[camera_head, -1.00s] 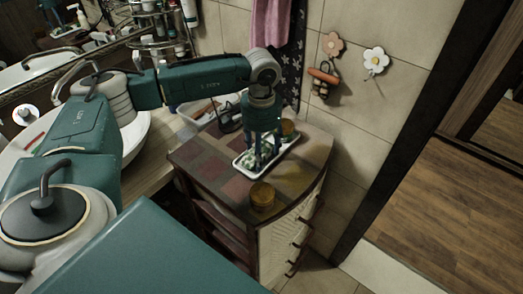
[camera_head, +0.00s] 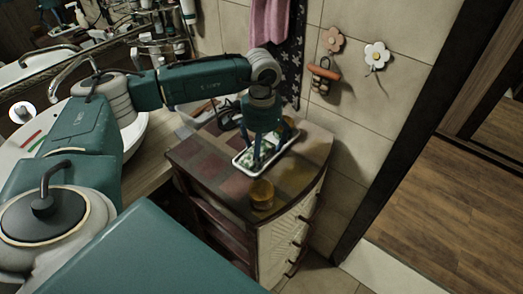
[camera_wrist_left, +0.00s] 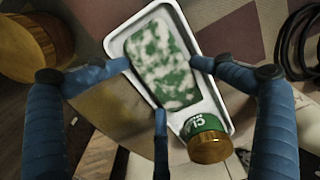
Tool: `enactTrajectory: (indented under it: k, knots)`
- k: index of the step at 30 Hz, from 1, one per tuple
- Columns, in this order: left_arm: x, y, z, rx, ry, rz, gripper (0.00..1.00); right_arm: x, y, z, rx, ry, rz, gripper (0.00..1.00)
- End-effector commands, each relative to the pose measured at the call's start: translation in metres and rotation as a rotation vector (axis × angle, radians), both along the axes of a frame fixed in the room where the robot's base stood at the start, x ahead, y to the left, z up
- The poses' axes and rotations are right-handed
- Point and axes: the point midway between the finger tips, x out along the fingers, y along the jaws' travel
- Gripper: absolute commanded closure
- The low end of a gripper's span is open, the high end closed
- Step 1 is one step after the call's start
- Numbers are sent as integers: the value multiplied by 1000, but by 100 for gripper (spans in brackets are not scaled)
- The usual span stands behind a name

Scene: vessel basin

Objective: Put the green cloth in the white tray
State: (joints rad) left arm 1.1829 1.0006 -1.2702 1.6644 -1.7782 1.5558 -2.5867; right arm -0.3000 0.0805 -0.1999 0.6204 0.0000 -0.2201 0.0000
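The green cloth (camera_wrist_left: 160,60), patterned with white patches, lies flat in the white tray (camera_wrist_left: 112,45) in the left wrist view. In the head view, the tray (camera_head: 238,160) stands on the small cabinet, and the cloth shows only partly behind the fingers. My left gripper (camera_wrist_left: 160,75) is open above the tray, pointing down. Its blue fingers are spread apart around the cloth, with none seen closed on it. In the head view the left gripper (camera_head: 266,158) is over the tray. My right gripper is not in view.
A jar with a gold lid (camera_wrist_left: 210,147) stands at the tray's end. A round amber jar (camera_head: 262,194) stands near the cabinet's front edge. The checkered cabinet top (camera_head: 205,160) has free room left of the tray. A basin and counter lie further left.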

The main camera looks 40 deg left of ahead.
Motion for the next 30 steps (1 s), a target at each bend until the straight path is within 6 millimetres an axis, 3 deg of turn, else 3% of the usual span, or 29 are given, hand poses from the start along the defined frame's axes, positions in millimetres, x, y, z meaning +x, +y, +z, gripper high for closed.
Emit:
enactTrajectory:
  k: [11,17,18,30]
  knots:
    - [-5,1,-4,4,17,-2,23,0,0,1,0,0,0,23]
    - [-5,2,13,5,16,-1,23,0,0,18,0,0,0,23]
    - [-3,1,15,4,11,0,23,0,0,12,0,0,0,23]
    - [0,1,103,2,0,-1,23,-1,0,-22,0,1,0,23]
